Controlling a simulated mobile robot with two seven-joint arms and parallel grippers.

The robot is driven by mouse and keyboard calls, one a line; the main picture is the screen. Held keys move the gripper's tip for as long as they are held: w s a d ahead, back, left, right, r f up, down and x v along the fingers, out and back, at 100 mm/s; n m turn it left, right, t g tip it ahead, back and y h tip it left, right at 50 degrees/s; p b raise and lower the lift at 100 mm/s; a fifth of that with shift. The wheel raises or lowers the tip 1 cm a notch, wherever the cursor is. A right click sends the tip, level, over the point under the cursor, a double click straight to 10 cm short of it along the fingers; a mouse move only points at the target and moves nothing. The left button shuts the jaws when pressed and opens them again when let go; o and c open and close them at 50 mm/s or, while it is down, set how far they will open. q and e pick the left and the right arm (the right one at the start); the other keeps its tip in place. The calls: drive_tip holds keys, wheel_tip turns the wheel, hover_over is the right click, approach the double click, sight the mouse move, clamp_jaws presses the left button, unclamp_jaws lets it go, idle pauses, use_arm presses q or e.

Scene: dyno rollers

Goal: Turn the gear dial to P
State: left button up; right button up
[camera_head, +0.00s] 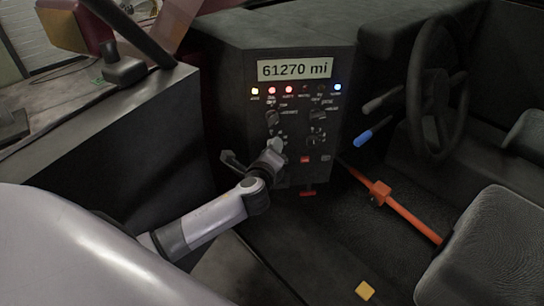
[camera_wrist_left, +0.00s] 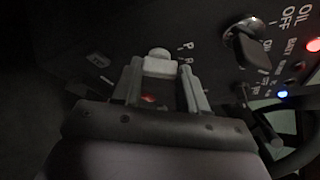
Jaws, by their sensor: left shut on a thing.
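The gear dial (camera_wrist_left: 160,64) shows in the left wrist view as a light grey knob between the two fingers of my left gripper (camera_wrist_left: 166,80). Small white letters, among them a P, are printed on the dark panel just right of the dial. My left gripper is shut on the dial. In the head view my left gripper (camera_head: 275,150) reaches the lower left of the dashboard panel (camera_head: 225,80), and its body hides most of the dial there. Which letter the dial points to cannot be told. My right gripper is not in view.
A display reading 61270 mi (camera_head: 295,69) sits above a row of lit lamps. Other dark knobs (camera_head: 317,139) are close by on the panel. A black lever (camera_head: 232,160) juts out at left. The steering wheel (camera_head: 436,90) and an orange bar (camera_head: 405,212) are to the right.

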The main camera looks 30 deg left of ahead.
use_arm(q)
drive_tip(key=shift+s+a+f+n+t+h+b, duration=0.15)
drive_tip(key=shift+n+t+b, duration=0.55)
drive_tip(key=shift+n+b, duration=1.3)
drive_tip(key=shift+d+f+n+t+h+b, duration=0.15)
drive_tip(key=shift+n+t+b, duration=0.75)
drive_tip(key=shift+b, duration=1.9)
drive_tip(key=shift+a, duration=0.1)
drive_tip(key=o, duration=1.1)
drive_tip(key=shift+c, duration=0.2)
drive_tip(key=v, duration=0.7)
drive_tip(key=shift+r, duration=0.1)
